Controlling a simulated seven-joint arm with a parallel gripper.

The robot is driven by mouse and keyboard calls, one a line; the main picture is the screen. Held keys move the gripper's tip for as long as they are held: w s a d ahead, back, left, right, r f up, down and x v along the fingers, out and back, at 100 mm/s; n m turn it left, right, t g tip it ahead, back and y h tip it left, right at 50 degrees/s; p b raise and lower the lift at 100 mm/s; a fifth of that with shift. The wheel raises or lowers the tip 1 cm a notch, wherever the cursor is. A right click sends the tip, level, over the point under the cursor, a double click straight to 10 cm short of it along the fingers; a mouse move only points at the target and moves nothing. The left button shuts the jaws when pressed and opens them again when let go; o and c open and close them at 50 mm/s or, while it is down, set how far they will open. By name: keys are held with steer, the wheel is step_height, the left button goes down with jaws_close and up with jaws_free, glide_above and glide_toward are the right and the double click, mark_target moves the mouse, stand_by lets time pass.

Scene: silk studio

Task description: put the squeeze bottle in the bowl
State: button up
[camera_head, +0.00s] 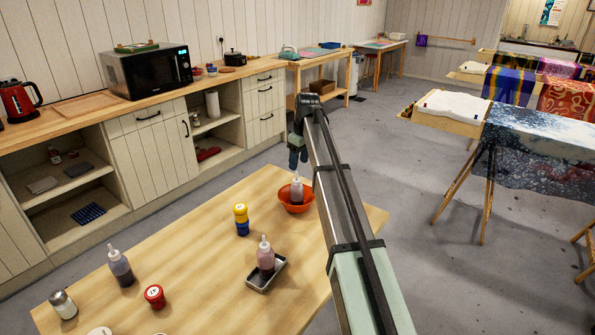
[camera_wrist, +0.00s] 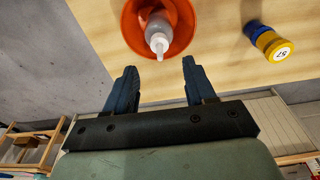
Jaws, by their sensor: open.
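A squeeze bottle (camera_head: 297,189) with a pale nozzle stands in the orange bowl (camera_head: 292,208) near the far edge of the wooden table. In the wrist view the bottle (camera_wrist: 158,20) shows from above inside the bowl (camera_wrist: 184,38). My gripper (camera_wrist: 159,67) is open and empty, with its two blue fingers apart and the bottle beyond the tips. In the head view my gripper (camera_head: 298,158) is above the bowl. Two other squeeze bottles are on the table: a dark one (camera_head: 121,268) at the left and a reddish one (camera_head: 265,258) on a small dark tray (camera_head: 278,266).
Stacked yellow and blue jars (camera_head: 241,219) stand left of the bowl. A red jar (camera_head: 155,297) and a shaker (camera_head: 63,304) are at the near left. The table (camera_head: 200,255) has bare wood between these things. A counter with a microwave (camera_head: 146,70) runs along the wall.

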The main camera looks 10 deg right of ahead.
steer(key=shift+s+d+r, duration=0.15)
steer(key=shift+r, duration=1.05)
steer(key=shift+s+d+r, duration=0.1)
steer(key=shift+r, duration=1.1)
